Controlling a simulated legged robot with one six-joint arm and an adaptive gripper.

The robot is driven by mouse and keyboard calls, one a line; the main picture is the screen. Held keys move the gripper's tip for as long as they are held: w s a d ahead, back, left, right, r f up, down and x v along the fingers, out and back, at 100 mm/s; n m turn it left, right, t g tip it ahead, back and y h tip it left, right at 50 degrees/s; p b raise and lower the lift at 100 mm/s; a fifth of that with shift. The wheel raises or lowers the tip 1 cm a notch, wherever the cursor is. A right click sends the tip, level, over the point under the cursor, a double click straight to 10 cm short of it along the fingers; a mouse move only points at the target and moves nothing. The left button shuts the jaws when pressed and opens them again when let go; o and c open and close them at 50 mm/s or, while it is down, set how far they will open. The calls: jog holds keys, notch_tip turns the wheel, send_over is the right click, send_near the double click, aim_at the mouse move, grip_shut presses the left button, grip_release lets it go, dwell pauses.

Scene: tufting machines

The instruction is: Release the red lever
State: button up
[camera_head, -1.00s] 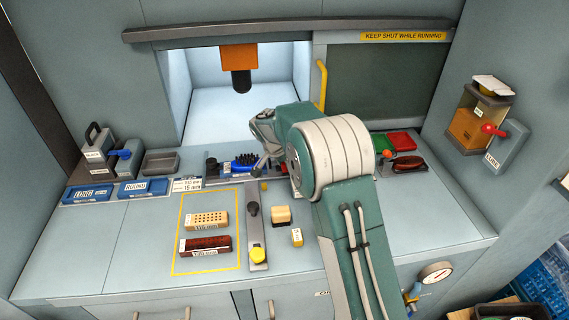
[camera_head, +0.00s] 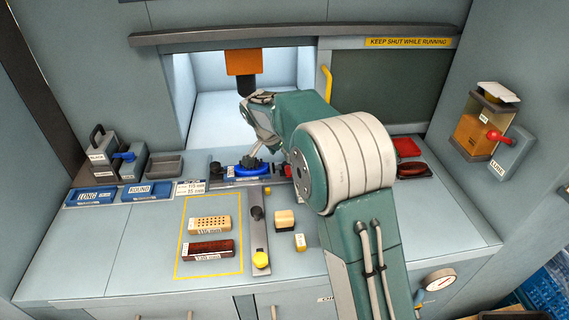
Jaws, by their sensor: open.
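A small red part (camera_head: 287,171) shows at the right end of the fixture on the bench, partly hidden by my arm; I cannot tell if it is a lever. A second red-knobbed lever (camera_head: 494,136) is on the grey LUBE unit on the right wall. My gripper (camera_head: 258,148) is open, pointing down above the fixture, left of the small red part. A blue piece with a dark top (camera_head: 246,171) sits in the fixture beneath the fingers. Whether the fingers touch anything is unclear.
An orange and black tool head (camera_head: 242,65) hangs in the bay behind. A yellow handle (camera_head: 327,83) is on the sliding door. The bench's left front is clear.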

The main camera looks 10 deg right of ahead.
jog(key=shift+v, duration=1.75)
jog(key=s+d+r+n+t+y, duration=0.1)
jog(key=s+d+r+n, duration=0.15)
jog(key=s+r, duration=0.45)
jog(key=s+d+r+n+y, duration=0.15)
jog(key=s+d+r, duration=0.25)
jog(key=s, duration=0.7)
jog(key=s+d+f+n, duration=0.1)
jog(key=s+n, duration=0.1)
jog(key=s, duration=0.7)
jog(key=s+f+n+t, duration=0.1)
jog(key=s+f+n, duration=0.1)
jog(key=s, duration=0.8)
jog(key=shift+d+n+t+y, duration=0.3)
jog(key=shift+d+n+y, duration=0.1)
jog(key=shift+n, duration=0.2)
